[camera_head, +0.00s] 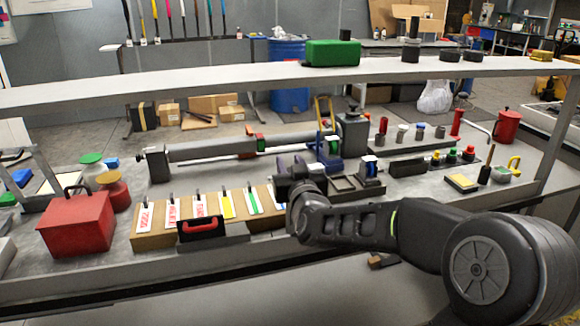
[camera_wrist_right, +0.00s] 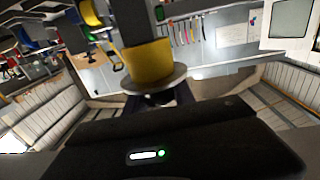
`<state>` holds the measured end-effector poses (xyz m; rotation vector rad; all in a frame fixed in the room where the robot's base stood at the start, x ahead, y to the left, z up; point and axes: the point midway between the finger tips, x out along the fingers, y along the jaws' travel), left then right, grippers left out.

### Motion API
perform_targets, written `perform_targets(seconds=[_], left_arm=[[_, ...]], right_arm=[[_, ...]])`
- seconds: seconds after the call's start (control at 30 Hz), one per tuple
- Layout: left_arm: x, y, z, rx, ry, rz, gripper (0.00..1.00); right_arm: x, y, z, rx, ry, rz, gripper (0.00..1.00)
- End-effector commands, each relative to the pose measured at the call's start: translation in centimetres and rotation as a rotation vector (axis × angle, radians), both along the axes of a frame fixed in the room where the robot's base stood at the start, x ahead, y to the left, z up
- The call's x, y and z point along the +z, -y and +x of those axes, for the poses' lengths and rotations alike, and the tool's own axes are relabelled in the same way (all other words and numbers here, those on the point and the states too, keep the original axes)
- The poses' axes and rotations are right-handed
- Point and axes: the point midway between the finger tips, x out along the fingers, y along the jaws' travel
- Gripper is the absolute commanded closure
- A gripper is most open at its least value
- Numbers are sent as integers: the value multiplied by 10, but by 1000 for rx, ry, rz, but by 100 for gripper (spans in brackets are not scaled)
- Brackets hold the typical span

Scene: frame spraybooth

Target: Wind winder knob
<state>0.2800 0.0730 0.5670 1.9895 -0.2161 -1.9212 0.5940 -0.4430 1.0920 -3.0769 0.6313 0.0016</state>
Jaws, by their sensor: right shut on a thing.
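My right gripper (camera_head: 297,166) reaches over the middle of the bench, beside a blue upright stand (camera_head: 328,152) with a white and green piece. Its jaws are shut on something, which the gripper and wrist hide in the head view. In the right wrist view a yellow drum (camera_wrist_right: 148,62) with a pale grey round flange (camera_wrist_right: 154,80) stands just beyond my gripper. A dark part sits below the flange at the jaws; I cannot tell whether it is the winder knob. My left gripper is not in view.
A grey tube assembly (camera_head: 210,150) runs along the bench behind. A tray of coloured cards (camera_head: 183,215) and a red box (camera_head: 77,222) lie to the left. A small blue-and-white unit (camera_head: 370,170) stands right of the gripper. A raised shelf (camera_head: 200,88) spans above.

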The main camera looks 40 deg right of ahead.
Motion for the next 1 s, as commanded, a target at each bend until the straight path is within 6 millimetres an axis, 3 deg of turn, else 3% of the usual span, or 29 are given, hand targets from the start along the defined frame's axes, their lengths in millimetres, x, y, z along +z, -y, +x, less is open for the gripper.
perform_targets(seconds=[0.4, 0.53, 0.67, 1.0], left_arm=[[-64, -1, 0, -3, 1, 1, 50], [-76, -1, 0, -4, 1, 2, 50], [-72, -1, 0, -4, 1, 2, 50], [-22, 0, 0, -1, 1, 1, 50]], right_arm=[[-6, -3, 1, 136, 6, -4, 100], [-4, -6, 2, 205, 3, -4, 100], [1, -8, 3, 279, 0, -4, 100], [7, -12, 3, 473, -5, 1, 100]])
